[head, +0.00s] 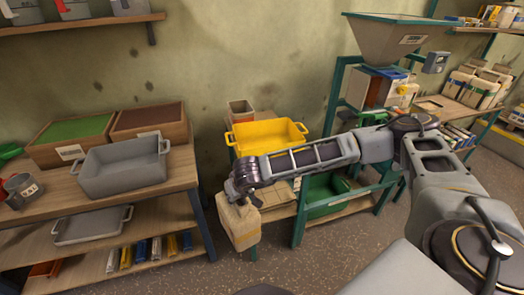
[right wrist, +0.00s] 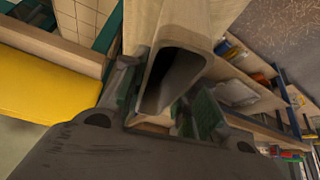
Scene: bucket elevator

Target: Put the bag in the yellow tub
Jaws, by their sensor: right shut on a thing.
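The yellow tub (head: 262,146) stands on a low wooden-topped stand in the middle of the head view, behind my right forearm. Its left side and rim show; the arm covers part of its front. My right gripper (head: 243,198) is shut on the top of the beige bag (head: 240,232), which hangs upright in front and to the left of the tub, lower than its rim. In the right wrist view the bag's top (right wrist: 178,65) sits between the fingers, and yellow of the tub (right wrist: 50,85) shows at the left, apart from it. My left gripper is out of view.
A wooden shelf unit (head: 100,217) with a grey tub (head: 125,168) stands at the left. A hopper (head: 400,40) on a green frame rises right of the yellow tub. A small brown box (head: 241,111) stands behind the tub. The floor in front is clear.

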